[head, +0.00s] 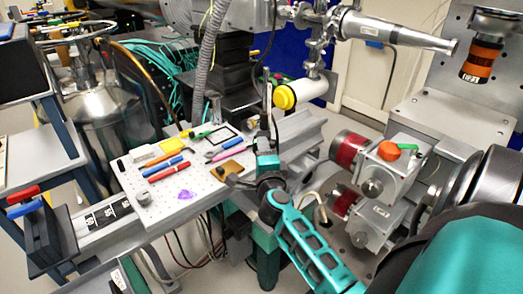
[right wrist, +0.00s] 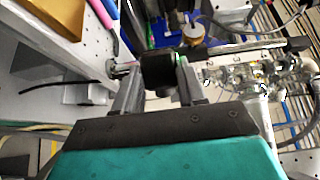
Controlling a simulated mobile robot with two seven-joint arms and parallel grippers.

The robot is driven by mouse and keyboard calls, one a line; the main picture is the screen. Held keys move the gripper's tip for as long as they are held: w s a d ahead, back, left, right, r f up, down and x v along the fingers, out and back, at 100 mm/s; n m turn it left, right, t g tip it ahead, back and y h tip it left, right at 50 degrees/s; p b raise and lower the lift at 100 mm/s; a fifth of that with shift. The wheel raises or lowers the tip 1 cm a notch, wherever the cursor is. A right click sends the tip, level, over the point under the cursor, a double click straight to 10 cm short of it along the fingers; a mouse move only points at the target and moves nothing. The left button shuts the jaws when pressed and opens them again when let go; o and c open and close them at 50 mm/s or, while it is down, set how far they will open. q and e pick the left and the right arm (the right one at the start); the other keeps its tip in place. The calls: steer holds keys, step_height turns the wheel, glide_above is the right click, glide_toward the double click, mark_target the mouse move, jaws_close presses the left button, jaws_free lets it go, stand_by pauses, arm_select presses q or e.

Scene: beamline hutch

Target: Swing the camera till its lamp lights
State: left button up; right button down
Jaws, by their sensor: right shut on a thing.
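My right gripper (head: 266,146) reaches in at the right side of the perforated plate, near its edge. In the right wrist view, its two grey fingers (right wrist: 158,88) are shut on a black, block-like part (right wrist: 157,70), which I take to be the camera. A thin green edge shows at the part's right side; I cannot tell whether this is a lamp or whether any lamp is lit. In the head view the held part is small and mostly hidden by my gripper. My left gripper is not in view.
The perforated plate (head: 206,205) carries pens, blocks and a gold square (head: 230,169) close left of my gripper. A yellow-capped white cylinder (head: 300,93) hangs above right. Metal housings with red rings (head: 347,148) stand right. Glassy fittings (right wrist: 262,75) lie right in the wrist view.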

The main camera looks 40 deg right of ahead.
steer(key=shift+s+d+r, duration=0.15)
steer(key=shift+s+d, duration=0.05)
steer(key=shift+d, duration=0.25)
steer(key=c, duration=0.8)
jaws_free()
steer(key=shift+s, duration=0.1)
steer(key=shift+o, duration=0.8)
steer(key=shift+a, duration=0.1)
steer(key=v, duration=0.7)
steer(key=shift+a, duration=0.2)
steer(key=shift+c, duration=0.4)
